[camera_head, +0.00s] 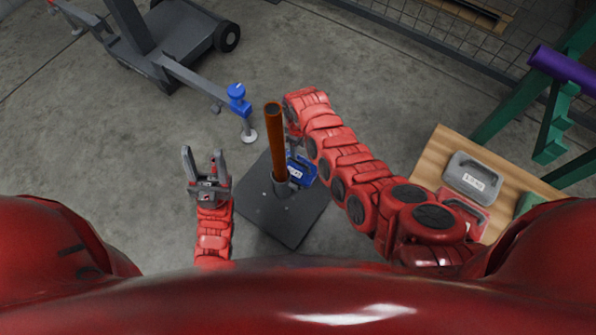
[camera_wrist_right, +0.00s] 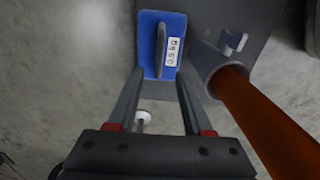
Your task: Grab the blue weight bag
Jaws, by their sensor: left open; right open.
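The blue weight bag (camera_head: 302,171) lies on the dark base plate beside the orange pole, partly hidden by my right arm. In the right wrist view the blue weight bag (camera_wrist_right: 149,50) shows a raised handle and a white label. My right gripper (camera_wrist_right: 157,80) is open, with its fingers pointing at the bag's near edge and nothing between them. In the head view my right gripper (camera_head: 293,143) is mostly hidden by its arm and the pole. My left gripper (camera_head: 205,160) is open and empty, left of the base plate.
The orange pole (camera_head: 275,140) stands upright in a socket on the dark base plate (camera_head: 262,208). A wooden board (camera_head: 432,165) at right carries a grey weight (camera_head: 473,178) and a red one. A grey wheeled stand (camera_head: 175,45) is at upper left. Floor at left is clear.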

